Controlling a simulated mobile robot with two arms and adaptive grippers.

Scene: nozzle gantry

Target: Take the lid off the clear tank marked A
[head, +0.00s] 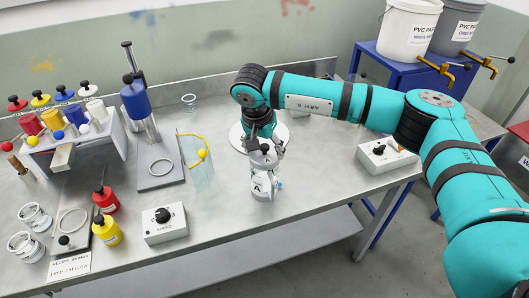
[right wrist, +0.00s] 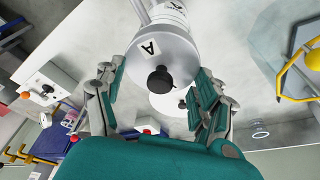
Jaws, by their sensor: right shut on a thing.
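The clear tank marked A (head: 265,187) stands on the metal bench near the middle of the head view, with an A label on its front. Its grey round lid (head: 262,159) has a black knob and shows large in the right wrist view (right wrist: 178,58), with an A label on top. My right gripper (head: 264,150) comes down over the lid from above. Its two fingers are on either side of the lid, shut on it. I cannot tell whether the lid is clear of the tank's rim. My left gripper is not in view.
A grey control box with a black knob marked speed (head: 165,223) stands front left of the tank. A clear panel with a yellow handle (head: 197,165) and a blue cylinder stand (head: 160,180) are to the left. Another control box (head: 385,156) is to the right. A white disc (head: 238,140) lies behind.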

